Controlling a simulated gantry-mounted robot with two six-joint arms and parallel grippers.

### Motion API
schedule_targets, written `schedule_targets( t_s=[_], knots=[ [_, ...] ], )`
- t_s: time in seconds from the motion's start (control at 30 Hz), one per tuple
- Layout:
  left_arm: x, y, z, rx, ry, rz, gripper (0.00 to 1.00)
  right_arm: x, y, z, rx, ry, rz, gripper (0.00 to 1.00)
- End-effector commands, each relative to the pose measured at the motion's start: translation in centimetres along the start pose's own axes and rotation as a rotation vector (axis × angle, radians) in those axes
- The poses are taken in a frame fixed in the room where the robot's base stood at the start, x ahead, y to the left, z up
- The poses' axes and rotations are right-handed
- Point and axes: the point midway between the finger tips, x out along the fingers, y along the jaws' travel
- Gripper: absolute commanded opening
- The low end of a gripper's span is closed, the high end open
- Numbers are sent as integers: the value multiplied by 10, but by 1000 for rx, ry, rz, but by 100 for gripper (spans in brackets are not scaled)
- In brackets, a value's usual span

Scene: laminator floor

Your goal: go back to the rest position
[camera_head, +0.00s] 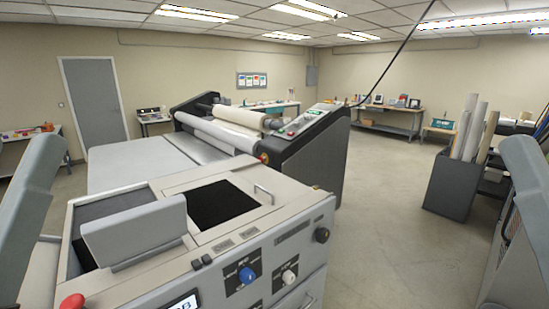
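Grey arm links of mine stand at the left edge (32,190) and the right edge (528,170) of the head view. Neither gripper shows, so what they hold, if anything, is hidden. A grey machine cabinet (255,175) fills the near foreground. Its top has a black opening (222,203) and an upright grey flap (135,228). Its front panel carries a blue knob (247,275), a white knob (289,276) and a black knob (321,235). A red button (72,301) sits at its near left corner.
Behind the cabinet stands a large laminator (318,150) with pale rolls (240,117) and a flat bed (150,165). A dark bin (452,180) of tall rolls stands at right. Workbenches (390,112) line the back wall. The floor (385,210) between laminator and bin is clear.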

Motion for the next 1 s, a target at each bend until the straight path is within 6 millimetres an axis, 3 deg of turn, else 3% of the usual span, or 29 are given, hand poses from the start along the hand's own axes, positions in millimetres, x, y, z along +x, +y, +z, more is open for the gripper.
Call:
schedule_targets(
  t_s=[0.03,0.1,0.4,0.5,0.67,1.0],
  knots=[
    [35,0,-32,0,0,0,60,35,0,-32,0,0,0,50],
    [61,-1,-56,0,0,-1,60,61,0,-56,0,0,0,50],
    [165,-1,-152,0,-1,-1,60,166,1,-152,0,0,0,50],
    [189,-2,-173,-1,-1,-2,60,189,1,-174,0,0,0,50],
    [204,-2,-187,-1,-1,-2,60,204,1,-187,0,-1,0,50],
    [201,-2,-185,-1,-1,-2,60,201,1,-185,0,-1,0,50]
  ],
)
